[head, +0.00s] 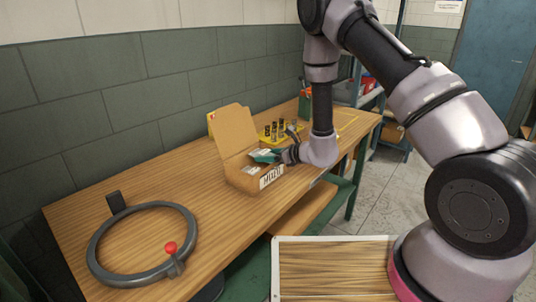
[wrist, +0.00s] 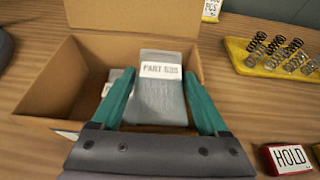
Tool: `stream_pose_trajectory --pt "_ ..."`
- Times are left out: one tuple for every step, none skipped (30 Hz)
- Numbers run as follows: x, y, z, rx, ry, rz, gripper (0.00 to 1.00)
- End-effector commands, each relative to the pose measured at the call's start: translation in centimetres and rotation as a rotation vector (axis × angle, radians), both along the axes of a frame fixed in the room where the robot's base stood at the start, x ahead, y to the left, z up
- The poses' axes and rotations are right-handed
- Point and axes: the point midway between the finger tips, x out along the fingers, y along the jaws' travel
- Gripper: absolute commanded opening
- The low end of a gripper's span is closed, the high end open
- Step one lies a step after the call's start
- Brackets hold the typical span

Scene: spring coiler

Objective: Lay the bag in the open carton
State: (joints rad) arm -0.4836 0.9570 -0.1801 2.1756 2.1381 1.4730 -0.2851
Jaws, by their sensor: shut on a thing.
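The open carton (head: 236,181) stands on the wooden bench with its lid flap raised at the back; it fills the left of the wrist view (wrist: 40,95). My gripper (head: 264,155) is at the carton's right side, over its opening. In the wrist view my gripper (wrist: 160,105) has its two green fingers on either side of a grey bag (wrist: 163,98) labelled "PART 535", shut on it. The bag is over the right part of the carton. Another grey labelled bag (wrist: 122,80) shows partly behind the left finger. Whether the held bag touches the carton floor cannot be told.
A yellow tray (wrist: 245,66) with several springs stands right of the carton. A red block marked "HOLD" (wrist: 287,158) lies near my gripper's right. A dark ring with a red knob (head: 96,262) lies at the bench's front left. A yellow tag (wrist: 211,10) stands behind the carton.

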Motion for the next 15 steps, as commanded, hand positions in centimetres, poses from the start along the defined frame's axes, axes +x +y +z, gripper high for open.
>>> stream_pose_trajectory --pt "0.03 0.00 -0.03 0.001 -0.001 0.000 0.11" --pt "0.03 0.01 -0.01 0.001 -0.001 0.000 0.11" --pt "0.01 0.00 -0.04 0.000 0.000 0.000 0.81" --pt "0.01 -0.01 -0.03 0.000 0.000 0.000 0.92" --pt "0.00 0.00 -0.03 0.000 0.000 0.000 1.00" --pt "0.01 -0.01 -0.03 0.000 0.000 0.000 1.00" --pt "0.01 -0.01 -0.03 0.000 0.000 0.000 1.00" --pt "0.01 -0.02 -0.03 0.000 0.000 -0.001 1.00" --pt "0.01 -0.02 -0.03 0.000 0.000 -0.001 1.00" --pt "0.01 -0.02 -0.03 0.000 0.000 -0.001 1.00" --pt "0.01 -0.02 -0.03 0.000 0.000 -0.001 1.00" --pt "0.01 -0.02 -0.03 0.000 0.000 -0.001 1.00" --pt "0.01 -0.03 -0.01 0.000 0.000 -0.001 1.00" --pt "0.02 -0.03 0.03 0.000 0.000 -0.001 1.00" --pt "0.01 -0.01 0.17 0.001 -0.001 -0.001 1.00"
